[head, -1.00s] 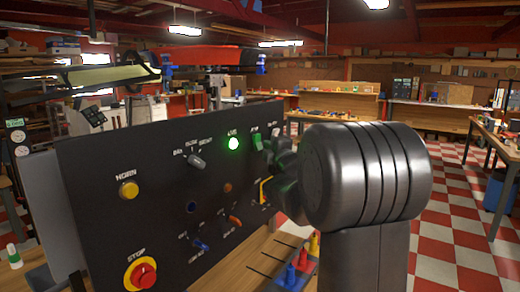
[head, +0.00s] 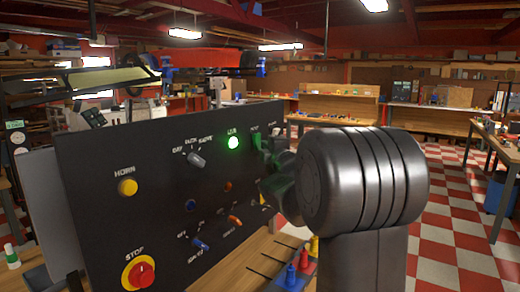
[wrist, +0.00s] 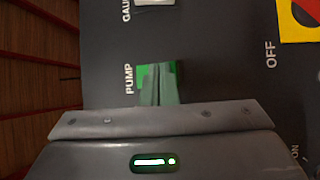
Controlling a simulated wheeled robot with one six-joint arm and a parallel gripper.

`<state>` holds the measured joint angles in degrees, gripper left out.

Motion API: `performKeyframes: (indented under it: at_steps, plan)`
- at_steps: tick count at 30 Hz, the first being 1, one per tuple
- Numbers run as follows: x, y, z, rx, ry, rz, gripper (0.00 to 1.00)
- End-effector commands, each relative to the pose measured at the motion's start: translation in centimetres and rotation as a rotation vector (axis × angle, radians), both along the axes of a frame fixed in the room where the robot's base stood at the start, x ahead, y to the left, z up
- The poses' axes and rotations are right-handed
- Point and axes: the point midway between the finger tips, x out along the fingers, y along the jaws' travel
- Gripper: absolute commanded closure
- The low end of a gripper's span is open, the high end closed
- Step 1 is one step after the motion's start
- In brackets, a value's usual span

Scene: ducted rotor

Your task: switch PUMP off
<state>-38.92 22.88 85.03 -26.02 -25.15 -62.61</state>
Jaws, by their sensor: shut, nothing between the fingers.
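The PUMP switch, a green rocker (wrist: 143,73), sits beside its PUMP label in the wrist view. It also shows as a green switch (head: 256,140) near the upper right of the black panel (head: 90,160) in the head view. My gripper (wrist: 159,86) is shut and empty, its fingertips in front of the rocker and covering much of it. I cannot tell whether the fingers touch it, or which way the rocker is tipped. In the head view my own arm hides the panel's right end.
A lit green lamp (head: 233,143) is left of the switch. A white switch (wrist: 155,3) by the GAU... label is near. A yellow plate (wrist: 300,22) and OFF and ON labels lie right in the wrist view. A red STOP button (head: 140,272) and yellow HORN button (head: 128,187) are farther left.

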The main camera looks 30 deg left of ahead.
Motion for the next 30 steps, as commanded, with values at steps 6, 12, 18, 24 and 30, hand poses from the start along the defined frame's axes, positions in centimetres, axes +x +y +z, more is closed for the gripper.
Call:
performKeyframes:
  at_steps: [6,12,18,24,30]
  plan:
    - [0.02,0.24,-0.19,0.0,0.0,0.0,1.0]
    - [0.03,0.44,-0.29,0.0,0.0,0.0,1.0]
    - [0.04,0.56,-0.28,0.0,0.0,0.0,1.0]
    - [0.03,0.54,-0.26,0.0,0.0,0.0,1.0]
    - [0.01,-0.01,0.11,0.0,-0.001,-0.001,1.0]
